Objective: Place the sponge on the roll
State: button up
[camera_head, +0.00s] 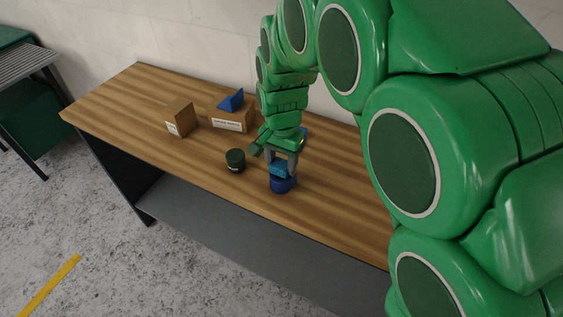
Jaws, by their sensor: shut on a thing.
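My gripper (281,171) points down over the right half of the wooden workbench. Its grey fingers are shut on a small light-blue block, which I take to be the sponge (279,169). Right below it is a short dark-blue cylinder, which I take to be the roll (283,186), standing on the bench top near the front edge. The sponge is over the roll's top, and the two look touching or almost so; I cannot tell if there is a gap. The fingers hide part of the sponge, and the sponge hides most of the roll's top.
A dark green can (235,161) stands just left of the roll on the workbench (125,98). A cardboard box (180,119) and another box (231,116) with a blue wedge (232,100) on it stand farther back. Something blue shows partly behind my gripper. The bench's left end is clear.

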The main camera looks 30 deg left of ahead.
aim_at(282, 162)
jog(key=shift+f, duration=0.4)
jog(key=o, duration=1)
jog(key=shift+f, duration=0.1)
notch_tip(282, 162, up, 12)
jog(key=shift+r, duration=0.15)
